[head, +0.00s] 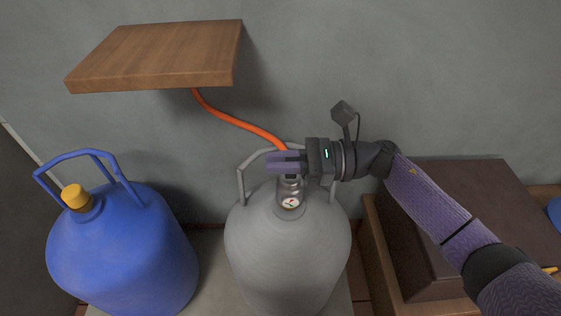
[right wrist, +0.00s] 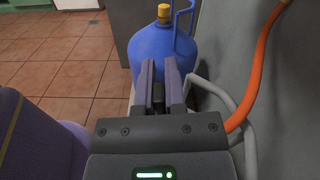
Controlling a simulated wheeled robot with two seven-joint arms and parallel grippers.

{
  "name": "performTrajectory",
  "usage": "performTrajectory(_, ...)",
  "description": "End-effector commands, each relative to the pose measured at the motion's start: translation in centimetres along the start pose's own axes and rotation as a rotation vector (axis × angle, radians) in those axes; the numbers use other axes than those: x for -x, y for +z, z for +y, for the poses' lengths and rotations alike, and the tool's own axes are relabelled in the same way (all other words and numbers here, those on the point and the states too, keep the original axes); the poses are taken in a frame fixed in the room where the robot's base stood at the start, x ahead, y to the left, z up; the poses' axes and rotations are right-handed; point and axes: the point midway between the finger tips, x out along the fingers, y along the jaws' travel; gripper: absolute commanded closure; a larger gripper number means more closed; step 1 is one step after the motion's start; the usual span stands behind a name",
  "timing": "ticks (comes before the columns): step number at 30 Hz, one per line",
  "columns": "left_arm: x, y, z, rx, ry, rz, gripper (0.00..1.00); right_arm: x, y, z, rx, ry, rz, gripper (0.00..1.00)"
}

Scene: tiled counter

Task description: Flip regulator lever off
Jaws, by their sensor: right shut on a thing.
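The grey gas cylinder (head: 287,250) stands upright in the middle of the head view. A metal regulator with a round dial (head: 290,202) sits on its top, and an orange hose (head: 240,123) runs up from there. My right gripper (head: 272,162) reaches in from the right over the regulator, inside the cylinder's handle frame. In the right wrist view its fingers (right wrist: 161,92) are shut on a small dark part (right wrist: 158,92), which looks like the regulator lever. The fingers hide most of it, so its angle cannot be told. My left gripper is not in view.
A blue cylinder (head: 125,255) with a yellow cap (head: 76,197) stands at the left. A wooden shelf (head: 160,52) juts from the grey wall above. A brown box (head: 470,210) is at the right, below my right arm.

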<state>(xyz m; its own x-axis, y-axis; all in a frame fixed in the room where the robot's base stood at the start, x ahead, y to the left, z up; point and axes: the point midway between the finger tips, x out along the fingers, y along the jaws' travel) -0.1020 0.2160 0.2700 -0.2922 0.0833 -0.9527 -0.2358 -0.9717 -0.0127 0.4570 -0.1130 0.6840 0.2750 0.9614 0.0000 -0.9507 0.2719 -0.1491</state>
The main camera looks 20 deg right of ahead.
Motion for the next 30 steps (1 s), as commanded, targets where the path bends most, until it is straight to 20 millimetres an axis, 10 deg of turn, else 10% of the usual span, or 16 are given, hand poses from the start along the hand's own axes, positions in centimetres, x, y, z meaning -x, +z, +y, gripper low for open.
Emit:
performTrajectory(11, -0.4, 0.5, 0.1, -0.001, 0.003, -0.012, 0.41, 0.0, -0.1, -0.6, -0.133, 0.0, 0.001, 1.0)
performTrajectory(17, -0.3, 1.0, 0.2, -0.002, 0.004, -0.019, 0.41, 0.0, -0.1, -0.6, -0.132, 0.0, 0.001, 0.52)
performTrajectory(30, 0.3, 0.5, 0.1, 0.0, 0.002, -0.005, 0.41, 3.1, 0.1, -0.7, -0.131, -0.005, 0.003, 0.51)
